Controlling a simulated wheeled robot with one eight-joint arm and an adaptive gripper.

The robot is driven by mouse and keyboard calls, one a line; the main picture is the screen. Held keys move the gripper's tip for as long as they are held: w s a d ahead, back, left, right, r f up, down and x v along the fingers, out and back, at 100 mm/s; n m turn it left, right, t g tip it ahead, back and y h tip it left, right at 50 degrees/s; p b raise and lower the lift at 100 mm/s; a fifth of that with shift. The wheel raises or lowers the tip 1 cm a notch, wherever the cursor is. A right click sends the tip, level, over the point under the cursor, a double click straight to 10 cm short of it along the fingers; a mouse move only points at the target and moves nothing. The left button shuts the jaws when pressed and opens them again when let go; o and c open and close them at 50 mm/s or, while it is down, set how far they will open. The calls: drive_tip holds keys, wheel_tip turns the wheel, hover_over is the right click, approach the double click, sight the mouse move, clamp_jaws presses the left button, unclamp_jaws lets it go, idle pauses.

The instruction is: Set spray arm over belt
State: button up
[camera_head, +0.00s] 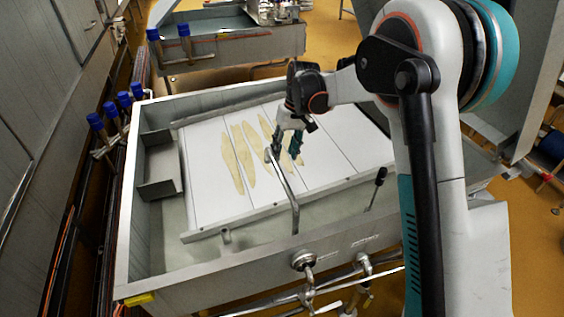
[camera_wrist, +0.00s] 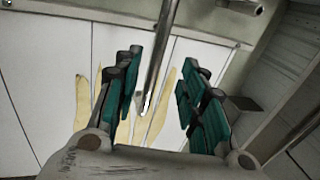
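The spray arm (camera_head: 287,190) is a thin grey metal tube rising from the front side of the vat. It reaches over the white belt (camera_head: 325,165), its bent end close to my gripper (camera_head: 286,147). In the wrist view the spray arm (camera_wrist: 160,55) runs between the two teal-padded fingers of my gripper (camera_wrist: 161,62). Gaps show on both sides of the tube, so the fingers are open around it and not clamped. The belt (camera_wrist: 50,75) also shows there, with long pale yellow patches (camera_wrist: 160,105). My gripper hides part of the belt in the head view.
A metal vat (camera_head: 150,235) surrounds the belt. A black-knobbed lever (camera_head: 376,188) stands right of the spray arm. Blue-capped valves (camera_head: 110,115) line the left side. Another metal tank (camera_head: 230,45) stands behind. Pipes and valves (camera_head: 305,262) are on the vat's front.

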drive_tip(key=shift+w+d+r, duration=0.1)
drive_tip(key=shift+d+r, duration=0.1)
drive_tip(key=shift+r, duration=0.8)
drive_tip(key=shift+d+r, duration=0.15)
drive_tip(key=shift+r, duration=0.8)
drive_tip(key=s+d+r+m+t, duration=0.1)
drive_tip(key=s+d+r+t, duration=0.1)
drive_tip(key=s+d+r, duration=0.45)
drive_tip(key=s+d+r+m+t, duration=0.1)
drive_tip(key=s+d+r+t, duration=0.15)
drive_tip(key=s+r, duration=0.55)
drive_tip(key=s+d+f+m+t+h, duration=0.1)
drive_tip(key=s+d+f, duration=0.1)
drive_tip(key=s, duration=0.7)
drive_tip(key=s+d+f+t+h, duration=0.1)
drive_tip(key=s+d+f+t, duration=0.1)
drive_tip(key=s+d, duration=0.3)
drive_tip(key=s, duration=0.4)
drive_tip(key=shift+s+d+m, duration=0.3)
drive_tip(key=shift+s+m, duration=0.05)
drive_tip(key=shift+m, duration=0.05)
drive_tip(key=shift+t, duration=0.25)
